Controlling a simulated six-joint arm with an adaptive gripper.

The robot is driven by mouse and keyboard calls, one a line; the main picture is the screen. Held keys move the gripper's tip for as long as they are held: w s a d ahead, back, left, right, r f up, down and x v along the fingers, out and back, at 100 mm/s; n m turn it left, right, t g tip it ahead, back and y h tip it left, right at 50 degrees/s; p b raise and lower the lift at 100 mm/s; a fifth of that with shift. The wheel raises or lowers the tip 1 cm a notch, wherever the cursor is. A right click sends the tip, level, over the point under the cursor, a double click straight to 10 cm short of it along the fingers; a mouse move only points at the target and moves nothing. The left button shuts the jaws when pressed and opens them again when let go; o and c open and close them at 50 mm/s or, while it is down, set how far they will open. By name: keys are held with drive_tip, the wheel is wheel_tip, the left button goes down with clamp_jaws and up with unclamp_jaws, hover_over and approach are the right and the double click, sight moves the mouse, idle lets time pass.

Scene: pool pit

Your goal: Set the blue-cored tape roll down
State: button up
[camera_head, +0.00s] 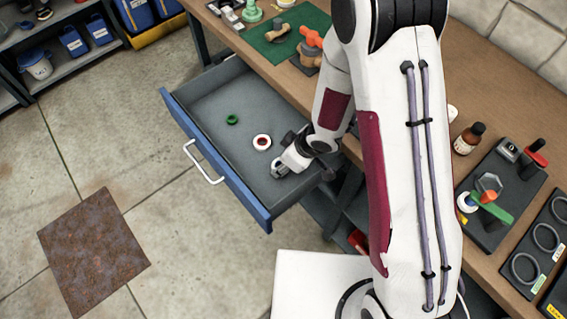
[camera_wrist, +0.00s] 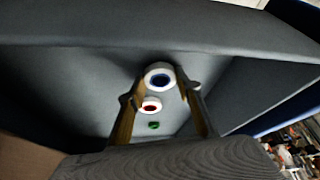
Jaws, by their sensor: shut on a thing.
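The blue-cored tape roll (camera_wrist: 147,82) is white with a dark blue core and sits between the fingertips of my gripper (camera_wrist: 161,88) in the wrist view. My gripper is shut on it. In the head view my gripper (camera_head: 280,170) is down inside the open drawer (camera_head: 205,105), at its right end. The roll cannot be made out clearly there. Whether it touches the drawer floor I cannot tell.
A white roll with a red core (camera_head: 262,142) lies left of my gripper in the drawer, with a green ring (camera_head: 232,119) beyond it. The drawer's left part is bare. The workbench (camera_head: 490,75) with tools stands alongside.

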wheel_tip(320, 180, up, 27)
drive_tip(key=shift+r, duration=0.15)
idle(1.9)
drive_tip(key=shift+d, duration=0.1)
idle(0.7)
drive_tip(key=w+d+f+m+t+h, duration=0.1)
drive_tip(key=w+d+m, duration=0.25)
drive_tip(key=d, duration=0.85)
drive_tip(key=w+d+f+m, duration=0.2)
drive_tip(key=w+d, duration=0.3)
drive_tip(key=d, duration=0.7)
drive_tip(key=w+d+f+m+t+h, duration=0.1)
drive_tip(key=w+d+m, duration=0.25)
drive_tip(key=d, duration=0.85)
drive_tip(key=w+d+r, duration=0.1)
drive_tip(key=w+d, duration=0.1)
drive_tip(key=d, duration=1.4)
drive_tip(key=shift+r+h, duration=0.3)
drive_tip(key=shift+r, duration=0.1)
drive_tip(key=shift+f, duration=0.15)
